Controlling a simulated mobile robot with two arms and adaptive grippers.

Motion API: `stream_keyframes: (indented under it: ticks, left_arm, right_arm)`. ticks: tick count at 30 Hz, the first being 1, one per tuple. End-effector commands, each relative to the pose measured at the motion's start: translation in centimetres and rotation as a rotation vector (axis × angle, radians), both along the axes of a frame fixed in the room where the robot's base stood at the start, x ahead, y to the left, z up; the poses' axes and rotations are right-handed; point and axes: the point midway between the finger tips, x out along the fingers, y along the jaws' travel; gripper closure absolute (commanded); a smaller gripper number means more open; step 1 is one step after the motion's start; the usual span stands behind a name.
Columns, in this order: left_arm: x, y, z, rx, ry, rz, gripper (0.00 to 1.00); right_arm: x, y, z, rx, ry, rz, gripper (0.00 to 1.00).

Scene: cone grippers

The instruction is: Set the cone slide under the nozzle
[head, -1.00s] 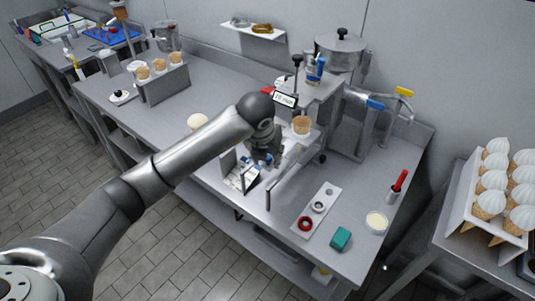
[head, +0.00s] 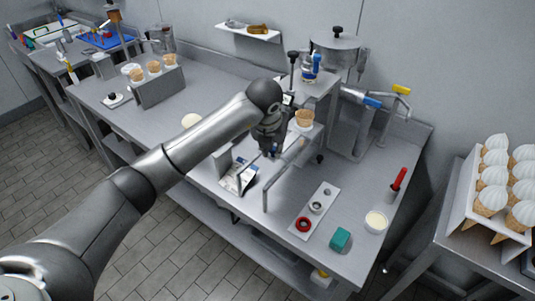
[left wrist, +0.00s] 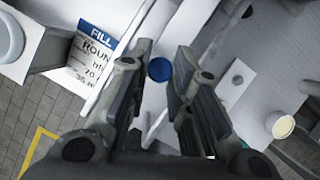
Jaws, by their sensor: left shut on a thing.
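My left gripper (head: 274,150) reaches down at the front of the filling machine (head: 318,88). In the left wrist view its fingers (left wrist: 160,62) are closed in on both sides of a round blue knob (left wrist: 159,69), which I take to be the cone slide's. A wafer cone (head: 304,118) stands upright just behind and right of the gripper, close under the machine's front overhang. The slide is mostly hidden by my gripper and arm. I cannot make out the nozzle, nor exactly how the cone lines up with it. My right gripper is not in view.
A FILL label card (left wrist: 95,50) lies beside the gripper. A white strip with a red ring (head: 303,224), a teal block (head: 340,238), a white-filled bowl (head: 376,221) and a red-handled tool (head: 398,180) are to the right. A cone rack (head: 160,88) stands at the left.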

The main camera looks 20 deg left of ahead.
Motion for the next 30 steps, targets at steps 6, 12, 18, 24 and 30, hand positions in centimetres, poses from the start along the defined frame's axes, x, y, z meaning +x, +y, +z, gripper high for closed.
stream_keyframes:
  ticks: [6, 12, 18, 24, 30]
  left_arm:
    - [0.4, -0.1, 0.3, -0.004, -0.013, -0.001, 1.00]
    - [0.4, -0.1, 0.4, -0.005, -0.014, -0.001, 0.64]
    - [0.3, -0.1, 0.3, -0.004, -0.010, -0.001, 0.58]
    - [0.2, -0.1, 0.5, -0.004, -0.009, -0.001, 0.58]
    - [-0.8, -0.1, 3.0, -0.003, -0.012, -0.002, 0.58]
  right_arm:
    - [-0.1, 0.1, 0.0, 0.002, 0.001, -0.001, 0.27]
    - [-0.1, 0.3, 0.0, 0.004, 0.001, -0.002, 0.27]
    - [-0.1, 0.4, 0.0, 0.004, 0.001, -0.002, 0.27]
    - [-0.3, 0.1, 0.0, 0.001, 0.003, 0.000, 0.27]
    - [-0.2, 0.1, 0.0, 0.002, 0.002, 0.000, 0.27]
